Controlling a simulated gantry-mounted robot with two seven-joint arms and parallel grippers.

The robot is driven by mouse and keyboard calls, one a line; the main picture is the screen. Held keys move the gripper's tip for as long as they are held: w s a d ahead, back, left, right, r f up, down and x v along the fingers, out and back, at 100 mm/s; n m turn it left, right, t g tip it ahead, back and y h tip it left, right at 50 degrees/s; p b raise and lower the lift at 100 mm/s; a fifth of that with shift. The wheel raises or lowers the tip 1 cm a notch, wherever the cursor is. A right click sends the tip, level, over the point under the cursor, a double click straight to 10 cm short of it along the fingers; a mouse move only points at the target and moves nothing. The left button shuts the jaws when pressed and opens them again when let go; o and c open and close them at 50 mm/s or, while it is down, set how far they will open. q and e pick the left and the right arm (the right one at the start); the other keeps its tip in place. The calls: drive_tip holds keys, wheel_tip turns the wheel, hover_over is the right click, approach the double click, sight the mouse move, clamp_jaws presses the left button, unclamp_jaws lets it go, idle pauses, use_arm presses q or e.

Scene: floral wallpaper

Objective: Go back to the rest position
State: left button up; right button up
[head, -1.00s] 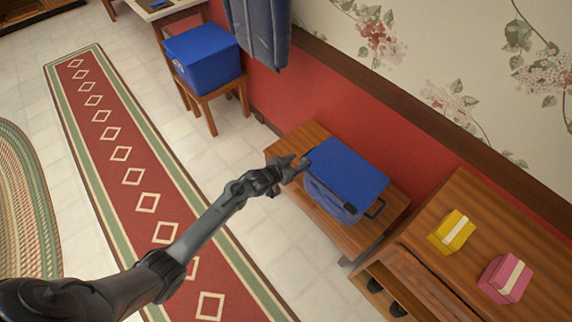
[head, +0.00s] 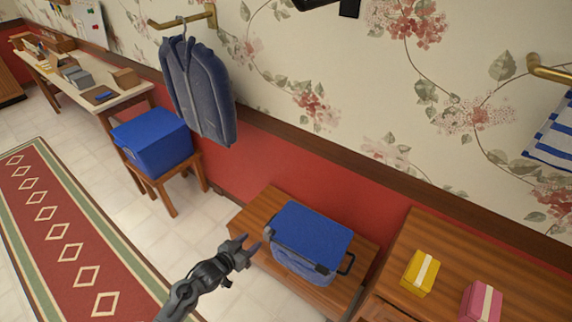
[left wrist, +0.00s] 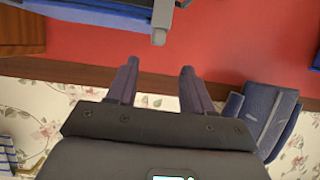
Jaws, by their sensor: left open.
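My left gripper (head: 246,251) is open and empty in the head view, just left of a blue soft-sided bag (head: 312,232) with a dark frame and handle. The bag sits on a low wooden bench (head: 262,207), its lid closed. A gap shows between the fingertips and the bag. In the left wrist view the two fingers (left wrist: 155,85) stand apart with nothing between them, and part of the bag (left wrist: 90,12) shows at the top edge. My right gripper is not in view.
A wooden cabinet (head: 447,237) at right carries a yellow box (head: 420,272) and a pink box (head: 481,302). A blue box (head: 152,143) sits on a stool (head: 178,180). A blue jacket (head: 197,92) hangs on the wall. The floor beside the red runner (head: 62,235) is clear.

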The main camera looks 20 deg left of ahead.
use_arm(q)
drive_tip(key=s+d+f+g, duration=0.1)
drive_tip(key=s+d+f, duration=0.1)
drive_tip(key=s+f, duration=0.45)
drive_tip(key=s+d+r+g, duration=0.2)
drive_tip(key=s+d, duration=0.4)
drive_tip(key=s, duration=0.4)
drive_tip(key=s+r+g+y, duration=0.3)
drive_tip(key=s+r+g, duration=0.3)
drive_tip(key=s+r, duration=0.75)
wheel_tip(320, 180, up, 35)
drive_tip(key=s+p, duration=0.1)
drive_tip(key=p, duration=3.5)
wheel_tip(320, 180, down, 62)
drive_tip(key=b, duration=6.2)
drive_tip(key=shift+f+g, duration=0.15)
drive_tip(key=shift+g, duration=0.15)
drive_tip(key=shift+d, duration=0.1)
